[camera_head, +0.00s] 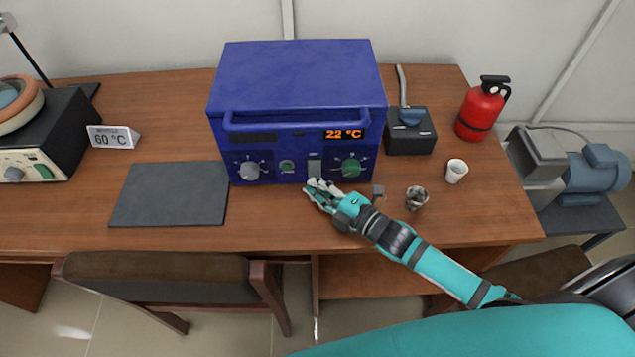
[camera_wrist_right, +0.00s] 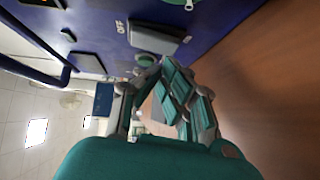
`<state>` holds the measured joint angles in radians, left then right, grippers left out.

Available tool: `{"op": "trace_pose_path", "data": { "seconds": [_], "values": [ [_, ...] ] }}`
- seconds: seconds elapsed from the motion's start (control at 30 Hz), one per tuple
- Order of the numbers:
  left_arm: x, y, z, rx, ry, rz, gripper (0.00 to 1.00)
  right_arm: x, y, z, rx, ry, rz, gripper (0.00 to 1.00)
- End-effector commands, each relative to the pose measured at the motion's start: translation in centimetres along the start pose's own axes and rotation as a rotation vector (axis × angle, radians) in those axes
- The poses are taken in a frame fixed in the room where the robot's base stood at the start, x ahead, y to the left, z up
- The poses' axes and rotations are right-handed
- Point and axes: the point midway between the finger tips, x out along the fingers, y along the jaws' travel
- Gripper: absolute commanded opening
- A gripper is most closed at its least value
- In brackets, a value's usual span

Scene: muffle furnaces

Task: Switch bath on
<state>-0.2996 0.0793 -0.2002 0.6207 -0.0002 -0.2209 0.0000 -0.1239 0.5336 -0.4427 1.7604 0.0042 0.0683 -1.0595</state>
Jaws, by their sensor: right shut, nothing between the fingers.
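A blue box-shaped unit (camera_head: 295,85) stands on the desk, with a front handle bar (camera_head: 290,121) and an orange display reading 22 °C (camera_head: 344,134). Its lower panel has a grey switch (camera_head: 314,168) between a small green round part (camera_head: 287,167) and a green knob (camera_head: 351,169). A grey knob (camera_head: 249,171) is at the left. My right gripper (camera_head: 313,188) is shut and empty, just below and in front of the switch. In the wrist view, the switch (camera_wrist_right: 160,42) has an OFF label beside it; contact with the fingers cannot be told. My left gripper is out of view.
A black device (camera_head: 70,125) is cut off at left. Right stand a black box (camera_head: 410,140), red extinguisher (camera_head: 481,108), white cup (camera_head: 456,171) and grey cup (camera_head: 416,197).

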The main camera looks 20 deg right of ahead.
Motion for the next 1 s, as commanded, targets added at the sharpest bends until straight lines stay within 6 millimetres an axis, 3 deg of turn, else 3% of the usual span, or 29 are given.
{"op": "trace_pose_path", "data": {
  "seconds": [0.43, 0.63, 0.7, 1.0],
  "values": [
    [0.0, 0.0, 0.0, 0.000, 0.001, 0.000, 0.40, 0.4, -0.1, 0.4, 0.000, 0.000, 0.002, 0.00],
    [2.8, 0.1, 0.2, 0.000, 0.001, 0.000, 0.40, 1.1, -1.2, 1.0, -0.058, -0.002, 0.063, 0.00],
    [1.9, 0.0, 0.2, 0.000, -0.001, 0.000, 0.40, 0.9, -0.2, 0.9, -0.061, -0.001, 0.063, 0.00],
    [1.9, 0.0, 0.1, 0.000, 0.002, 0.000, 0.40, 0.9, -0.4, 1.0, -0.060, 0.000, 0.061, 0.00]
  ]
}}
